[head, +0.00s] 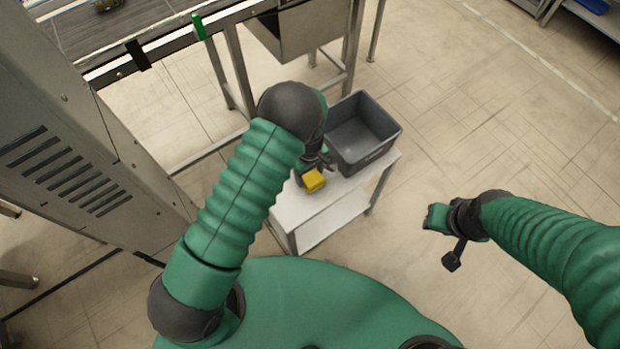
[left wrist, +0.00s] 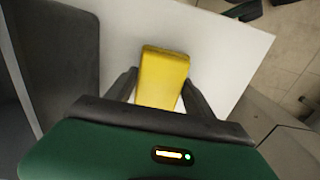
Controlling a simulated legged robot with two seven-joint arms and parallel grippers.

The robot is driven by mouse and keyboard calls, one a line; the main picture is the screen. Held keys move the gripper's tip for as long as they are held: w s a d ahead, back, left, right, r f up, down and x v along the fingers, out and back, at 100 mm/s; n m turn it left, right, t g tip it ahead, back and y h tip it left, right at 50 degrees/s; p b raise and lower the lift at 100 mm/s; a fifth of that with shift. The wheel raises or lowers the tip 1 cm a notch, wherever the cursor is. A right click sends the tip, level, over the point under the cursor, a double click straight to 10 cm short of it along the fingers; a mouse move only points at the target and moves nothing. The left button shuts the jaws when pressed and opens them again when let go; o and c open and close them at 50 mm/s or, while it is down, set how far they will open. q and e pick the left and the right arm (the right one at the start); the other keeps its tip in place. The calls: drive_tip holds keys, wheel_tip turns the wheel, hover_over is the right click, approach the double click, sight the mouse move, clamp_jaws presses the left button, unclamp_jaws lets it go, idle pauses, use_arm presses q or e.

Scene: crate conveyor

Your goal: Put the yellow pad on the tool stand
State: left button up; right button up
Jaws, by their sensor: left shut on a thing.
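The yellow pad (head: 314,181) is at my left gripper (head: 318,170), over the white top of a small stand (head: 300,206). In the left wrist view the yellow pad (left wrist: 163,76) sits between the two dark fingers of my left gripper (left wrist: 160,88), which is shut on it. The white stand top (left wrist: 215,50) lies behind the pad; I cannot tell whether the pad touches it. My right gripper (head: 447,236) hangs over the floor at the right, away from the stand; its finger opening is not clear.
A grey open crate (head: 362,132) stands on the far part of the white top, close beside my left gripper; its wall (left wrist: 62,55) fills the left of the wrist view. A metal cabinet (head: 85,160) stands at the left, and a conveyor frame (head: 190,40) behind.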

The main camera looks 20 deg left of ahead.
use_arm(q)
drive_tip(key=shift+f, duration=0.35)
drive_tip(key=shift+c, duration=0.7)
drive_tip(key=o, duration=1)
drive_tip(key=shift+w+a, duration=0.1)
drive_tip(key=shift+c, duration=0.2)
drive_tip(key=o, duration=0.4)
drive_tip(key=shift+c, duration=0.2)
use_arm(e)
drive_tip(key=shift+w+a+f, duration=0.15)
drive_tip(key=shift+a+f, duration=0.05)
